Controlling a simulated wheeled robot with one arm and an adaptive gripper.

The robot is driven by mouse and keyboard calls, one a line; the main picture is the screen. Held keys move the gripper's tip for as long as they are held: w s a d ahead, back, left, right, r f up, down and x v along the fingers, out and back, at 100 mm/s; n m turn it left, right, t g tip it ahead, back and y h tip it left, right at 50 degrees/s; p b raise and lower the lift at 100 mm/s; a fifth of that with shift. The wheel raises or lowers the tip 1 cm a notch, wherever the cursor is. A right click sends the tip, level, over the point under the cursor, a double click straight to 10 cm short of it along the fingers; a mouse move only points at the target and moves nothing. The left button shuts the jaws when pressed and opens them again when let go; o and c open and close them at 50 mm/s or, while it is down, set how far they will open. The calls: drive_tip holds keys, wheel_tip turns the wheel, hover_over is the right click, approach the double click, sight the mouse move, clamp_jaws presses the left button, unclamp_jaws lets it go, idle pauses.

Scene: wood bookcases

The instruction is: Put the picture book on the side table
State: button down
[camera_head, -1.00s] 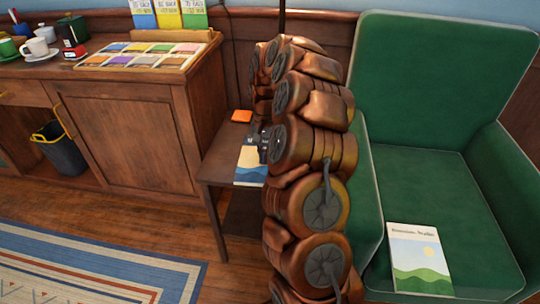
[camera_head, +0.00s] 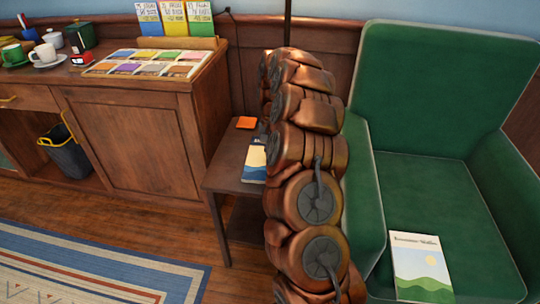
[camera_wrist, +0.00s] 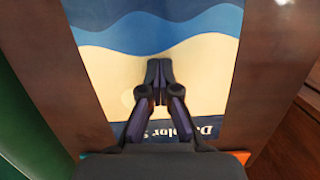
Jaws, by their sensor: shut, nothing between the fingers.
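A picture book with blue waves over a sandy band (camera_head: 254,162) lies cover up on the side table (camera_head: 225,175), partly behind my arm. In the wrist view the same book (camera_wrist: 110,75) fills the middle, its title upside down and partly hidden by my gripper. My gripper (camera_wrist: 158,68) is shut and empty, with its fingertips over the sandy part of the cover. I cannot tell whether they touch it.
An orange pad (camera_head: 246,122) lies at the back of the side table. A wooden cabinet (camera_head: 130,140) with cups and a display tray stands left. The green armchair (camera_head: 430,100) stands close on the right. The rug (camera_head: 90,265) and floor in front are clear.

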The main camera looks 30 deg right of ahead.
drive_tip(key=shift+d+r+p, duration=0.1)
drive_tip(key=shift+r+p, duration=0.25)
drive_tip(key=shift+p, duration=0.05)
drive_tip(key=shift+w+d+r+p, duration=0.15)
drive_tip(key=shift+w+d+p, duration=0.6)
drive_tip(key=shift+w+d, duration=3.3)
drive_tip(key=shift+w, duration=0.15)
drive_tip(key=shift+w+d+p, duration=0.1)
drive_tip(key=shift+w+p, duration=0.05)
drive_tip(key=shift+p, duration=0.2)
